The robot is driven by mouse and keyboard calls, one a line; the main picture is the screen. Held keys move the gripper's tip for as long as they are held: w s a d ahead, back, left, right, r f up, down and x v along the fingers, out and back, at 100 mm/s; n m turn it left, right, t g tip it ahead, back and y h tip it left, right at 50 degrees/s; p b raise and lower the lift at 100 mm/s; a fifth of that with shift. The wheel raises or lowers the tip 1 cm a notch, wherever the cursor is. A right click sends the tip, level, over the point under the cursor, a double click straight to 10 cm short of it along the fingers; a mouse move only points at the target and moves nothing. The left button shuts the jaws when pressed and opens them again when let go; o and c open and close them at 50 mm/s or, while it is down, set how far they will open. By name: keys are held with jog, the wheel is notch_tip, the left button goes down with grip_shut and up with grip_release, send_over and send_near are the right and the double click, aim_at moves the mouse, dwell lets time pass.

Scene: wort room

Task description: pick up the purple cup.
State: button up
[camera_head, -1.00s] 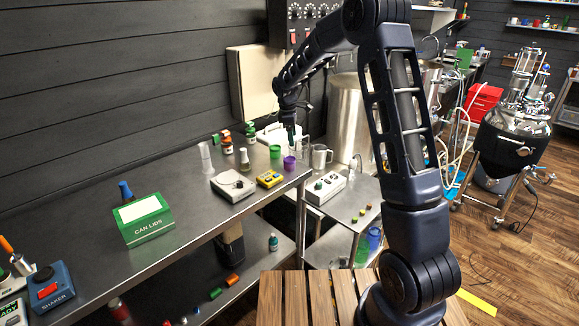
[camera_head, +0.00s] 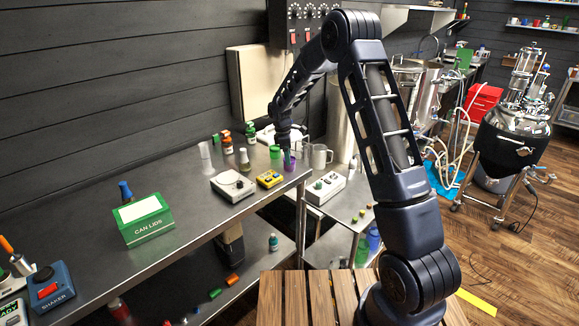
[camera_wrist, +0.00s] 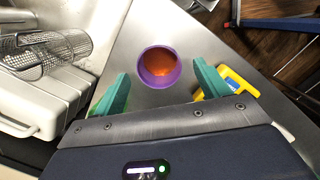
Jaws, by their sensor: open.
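The purple cup (camera_head: 289,163) stands upright near the far right corner of the steel table (camera_head: 120,264). In the wrist view the purple cup (camera_wrist: 147,77) shows from above, with an orange inside. My gripper (camera_wrist: 156,92) is open, its two green fingers apart on either side of the cup's near side in that view. The cup lies between and slightly beyond the fingertips. Whether the fingers touch it I cannot tell. In the head view my gripper (camera_head: 286,155) is just above the cup and partly covers it.
A green cup (camera_head: 274,151) stands close left of the purple cup. A yellow device (camera_head: 270,179) lies in front of it, and a white scale-like device (camera_head: 233,186) further left. The table's edge is close to the cup.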

jog(key=f, duration=0.2)
jog(key=d+f, duration=0.1)
jog(key=f, duration=0.1)
jog(key=shift+f, duration=0.25)
jog(key=c, duration=1.1)
jog(key=shift+o, duration=0.2)
jog(key=shift+r, duration=0.25)
